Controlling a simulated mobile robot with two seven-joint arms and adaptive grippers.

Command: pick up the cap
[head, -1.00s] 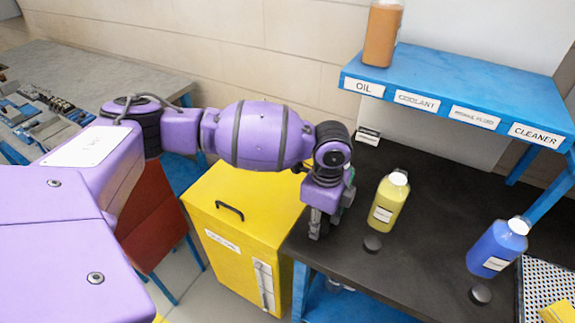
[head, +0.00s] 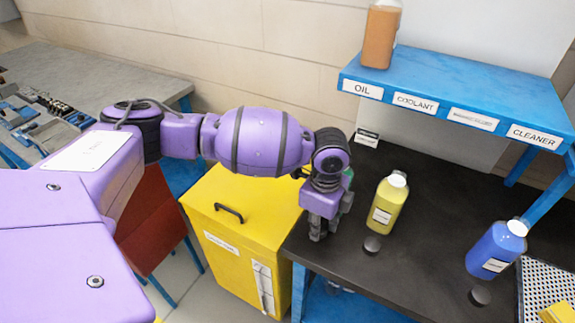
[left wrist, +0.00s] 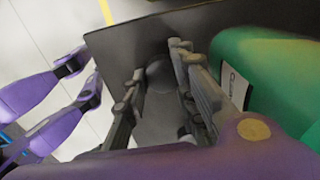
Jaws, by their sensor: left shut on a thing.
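A dark round cap (left wrist: 160,74) shows in the left wrist view, low at the black bench top, between the fingertips of my left gripper (left wrist: 159,62). The gripper is shut on this cap. In the head view my left gripper (head: 319,232) points down at the bench's front left corner and hides the cap. A green bottle (left wrist: 262,75) with a white label stands close beside the fingers; in the head view it is mostly hidden behind the gripper. Two other black caps lie on the bench, one (head: 372,244) before the yellow bottle, one (head: 480,296) before the blue bottle. My right gripper is not in view.
The yellow bottle (head: 386,204) and blue bottle (head: 497,249) stand upright to the right. A blue shelf (head: 455,85) with an orange-brown bottle (head: 381,36) overhangs the back. A yellow cabinet (head: 240,225) stands left of the bench. A perforated tray (head: 548,285) lies at right.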

